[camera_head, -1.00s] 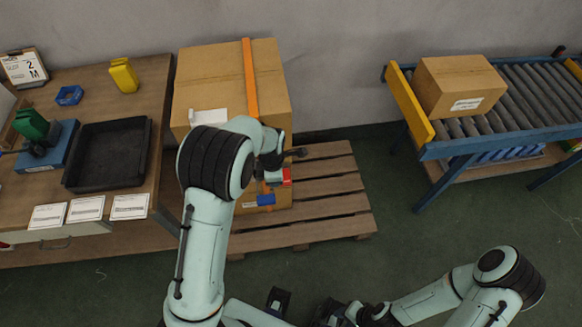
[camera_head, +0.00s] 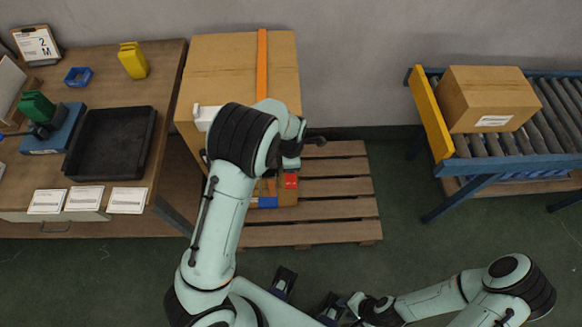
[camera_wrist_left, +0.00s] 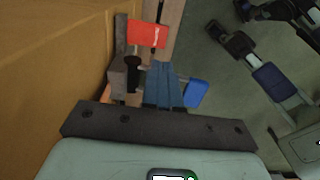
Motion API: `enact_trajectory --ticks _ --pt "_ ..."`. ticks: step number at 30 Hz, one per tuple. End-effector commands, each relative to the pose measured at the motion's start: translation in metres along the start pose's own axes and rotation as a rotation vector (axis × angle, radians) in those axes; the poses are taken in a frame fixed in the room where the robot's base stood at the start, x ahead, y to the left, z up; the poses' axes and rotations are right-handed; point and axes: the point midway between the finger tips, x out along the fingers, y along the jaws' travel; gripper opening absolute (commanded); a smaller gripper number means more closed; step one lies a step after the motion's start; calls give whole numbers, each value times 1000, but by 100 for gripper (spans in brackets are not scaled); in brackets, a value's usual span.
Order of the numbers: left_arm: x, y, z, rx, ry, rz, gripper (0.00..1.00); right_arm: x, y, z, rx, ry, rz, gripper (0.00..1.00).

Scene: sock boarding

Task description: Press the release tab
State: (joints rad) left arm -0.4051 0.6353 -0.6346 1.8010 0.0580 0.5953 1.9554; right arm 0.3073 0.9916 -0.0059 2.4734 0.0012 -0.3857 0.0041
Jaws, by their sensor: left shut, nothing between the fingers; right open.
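A large cardboard box (camera_head: 222,62) with an orange strap (camera_head: 262,75) stands on a wooden pallet (camera_head: 338,209). Low on its near side are a red tab (camera_head: 291,181) and a blue piece (camera_head: 268,202). The left wrist view shows the red tab (camera_wrist_left: 147,34) and the blue piece (camera_wrist_left: 196,93) close up, beside the box wall. My left gripper (camera_wrist_left: 165,72) is shut and empty between them; I cannot tell whether it touches either. In the head view my left arm hides its fingers. My right gripper (camera_head: 307,291) is open and empty above the floor, in front of the pallet.
A workbench (camera_head: 163,75) at left holds a black tray (camera_head: 110,142), a green-and-blue device (camera_head: 50,127), a yellow item (camera_head: 132,60) and white cards (camera_head: 85,197). A roller conveyor (camera_head: 561,110) at right carries a smaller box (camera_head: 487,99). Floor between pallet and conveyor is clear.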

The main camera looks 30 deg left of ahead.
Motion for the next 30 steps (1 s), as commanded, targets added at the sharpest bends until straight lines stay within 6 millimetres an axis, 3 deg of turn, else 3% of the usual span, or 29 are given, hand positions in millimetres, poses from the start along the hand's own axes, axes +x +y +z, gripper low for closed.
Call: enact_trajectory --ticks 9,15,21,30 --pt "71 -1 -1 0 3 -4 0 11 4 1 1 -4 1 43" --pt "100 0 0 -1 1 -1 0 13 5 2 1 -5 2 43" --pt "111 0 0 1 0 -1 0 13 5 2 2 -5 2 43" --pt "111 0 0 1 0 0 0 13 5 2 2 -5 2 43"
